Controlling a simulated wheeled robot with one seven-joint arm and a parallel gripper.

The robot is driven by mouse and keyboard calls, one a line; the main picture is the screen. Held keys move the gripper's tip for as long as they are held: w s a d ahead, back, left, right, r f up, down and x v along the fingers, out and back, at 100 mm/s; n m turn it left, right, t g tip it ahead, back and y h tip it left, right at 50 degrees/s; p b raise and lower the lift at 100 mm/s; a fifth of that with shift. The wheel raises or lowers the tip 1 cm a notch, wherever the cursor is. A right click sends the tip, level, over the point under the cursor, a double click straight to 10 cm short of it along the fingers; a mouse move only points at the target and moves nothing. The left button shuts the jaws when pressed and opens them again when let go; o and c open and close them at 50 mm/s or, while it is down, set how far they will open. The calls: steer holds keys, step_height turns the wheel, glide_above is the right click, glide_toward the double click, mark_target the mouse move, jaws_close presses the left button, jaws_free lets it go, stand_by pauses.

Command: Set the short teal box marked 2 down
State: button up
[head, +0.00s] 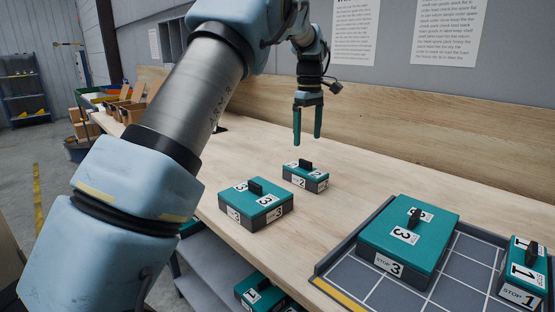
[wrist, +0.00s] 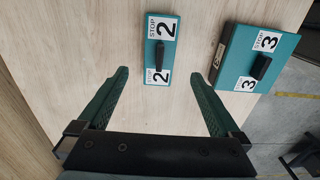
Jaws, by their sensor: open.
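The short teal box marked 2 (head: 306,178) stands upright on the wooden table, with a dark handle on its lid. In the wrist view the same box (wrist: 161,50) lies ahead of my fingertips, roughly midway between them. My gripper (head: 307,142) is open and empty, above the box and apart from it. Its two teal fingers also show spread in the wrist view (wrist: 160,78). Nothing is between them.
A teal box marked 3 (head: 256,204) stands close beside, to the left. A grey gridded tray (head: 453,262) at front right holds a large teal box marked 3 (head: 408,237) and a box marked 1 (head: 522,271). More boxes sit on a lower shelf. The table behind is clear.

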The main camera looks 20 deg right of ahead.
steer(key=s+a+f+m, duration=0.1)
steer(key=a+f+m, duration=0.15)
steer(key=a, duration=1.85)
steer(key=s+a+f+m, duration=0.2)
steer(key=s+a+f, duration=0.1)
steer(key=s+a, duration=0.5)
steer(key=s+a+f+m+t, duration=0.1)
steer(key=s+a+f, duration=0.3)
steer(key=s+a, duration=0.5)
steer(key=shift+s+a+f+m+t, duration=0.2)
steer(key=shift+s+f+m+t, duration=0.1)
steer(key=shift+s+m, duration=0.25)
